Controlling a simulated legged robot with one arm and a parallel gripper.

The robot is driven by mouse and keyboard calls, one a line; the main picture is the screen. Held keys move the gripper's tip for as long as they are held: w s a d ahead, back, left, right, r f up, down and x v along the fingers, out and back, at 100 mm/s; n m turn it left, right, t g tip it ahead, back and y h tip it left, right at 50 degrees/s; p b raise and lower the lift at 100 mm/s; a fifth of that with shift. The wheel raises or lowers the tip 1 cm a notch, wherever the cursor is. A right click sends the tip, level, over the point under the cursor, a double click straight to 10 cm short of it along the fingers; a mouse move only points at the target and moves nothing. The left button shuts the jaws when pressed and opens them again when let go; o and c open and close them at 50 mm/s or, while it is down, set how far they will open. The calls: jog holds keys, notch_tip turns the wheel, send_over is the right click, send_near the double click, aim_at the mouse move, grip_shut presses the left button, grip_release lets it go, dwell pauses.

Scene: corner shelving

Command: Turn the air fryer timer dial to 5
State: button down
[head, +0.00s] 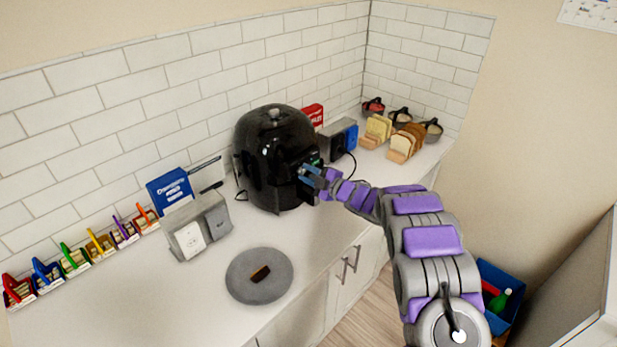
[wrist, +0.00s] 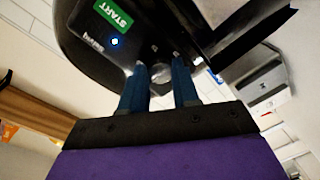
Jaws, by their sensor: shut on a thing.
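The black air fryer (head: 270,155) stands on the counter against the tiled wall. Its front panel shows close up in the wrist view, with a green START label (wrist: 113,14) and a lit blue light (wrist: 114,41). My gripper (head: 312,176) is at the front of the fryer. In the wrist view my gripper's blue fingers (wrist: 163,72) are on either side of a small grey dial (wrist: 161,73) and shut on it. The fingers partly cover the dial, and I cannot read its setting.
A grey round plate (head: 243,286) with a brown piece lies on the counter in front. Bread stands (head: 402,146) and bowls are at the right. Several coloured holders line the left wall.

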jog(key=shift+s+a+f, duration=0.1)
jog(key=shift+f, duration=0.15)
jog(key=c, duration=0.8)
grip_release()
jog(key=shift+r, duration=0.15)
jog(key=p+v, duration=0.1)
jog(key=v, duration=1.6)
jog(key=shift+d+r, duration=0.1)
jog(key=shift+d, duration=0.15)
